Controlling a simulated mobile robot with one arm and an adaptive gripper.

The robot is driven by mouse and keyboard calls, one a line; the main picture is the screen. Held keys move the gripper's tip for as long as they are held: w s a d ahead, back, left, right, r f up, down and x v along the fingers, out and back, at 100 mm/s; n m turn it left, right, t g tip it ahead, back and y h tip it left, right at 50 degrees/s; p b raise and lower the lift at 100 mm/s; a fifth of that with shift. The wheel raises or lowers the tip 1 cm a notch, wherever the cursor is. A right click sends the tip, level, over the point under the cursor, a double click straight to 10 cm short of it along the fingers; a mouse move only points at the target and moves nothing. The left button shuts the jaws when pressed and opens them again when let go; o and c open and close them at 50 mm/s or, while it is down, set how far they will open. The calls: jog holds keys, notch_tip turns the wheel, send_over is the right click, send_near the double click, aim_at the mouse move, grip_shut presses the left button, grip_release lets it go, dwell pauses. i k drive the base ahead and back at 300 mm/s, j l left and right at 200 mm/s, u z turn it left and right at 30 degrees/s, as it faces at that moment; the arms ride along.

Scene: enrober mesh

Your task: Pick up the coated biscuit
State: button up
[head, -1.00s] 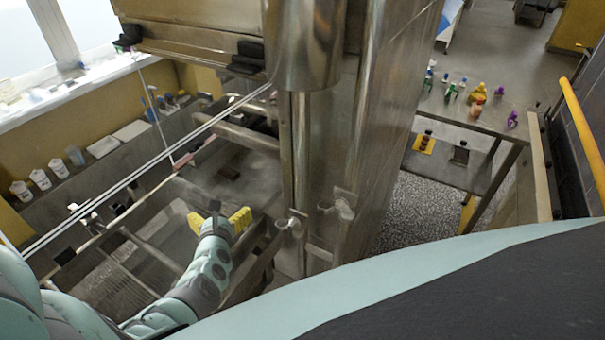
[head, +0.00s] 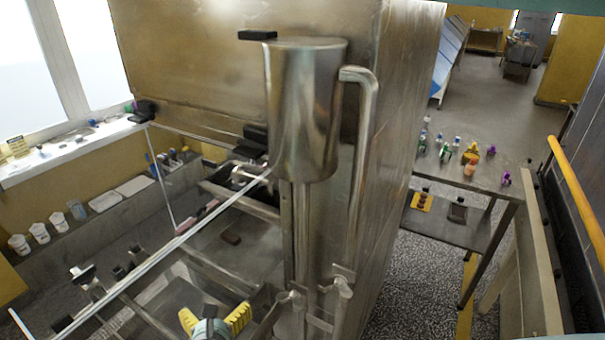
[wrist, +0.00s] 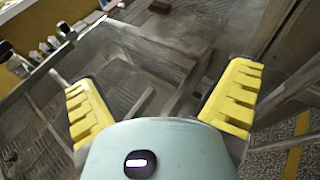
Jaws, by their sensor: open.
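A small dark brown block, which looks like the coated biscuit (head: 231,237), lies on a flat grey surface inside the metal machine in the head view. A brown piece at the top edge of the wrist view (wrist: 160,6) may be the same biscuit. My gripper (head: 213,318) shows at the bottom of the head view, nearer to me than the biscuit and apart from it. In the wrist view my gripper (wrist: 160,77) has its two yellow fingers spread wide with nothing between them.
Metal rails (head: 165,255) cross the machine's open bed. A steel cylinder (head: 303,110) on a post stands right of the biscuit. White cups (head: 40,233) line a ledge at left. A side table (head: 480,165) with small coloured items stands at right.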

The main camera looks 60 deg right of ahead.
aim_at(231, 239)
jog(key=j, duration=1.25)
jog(key=k, duration=0.05)
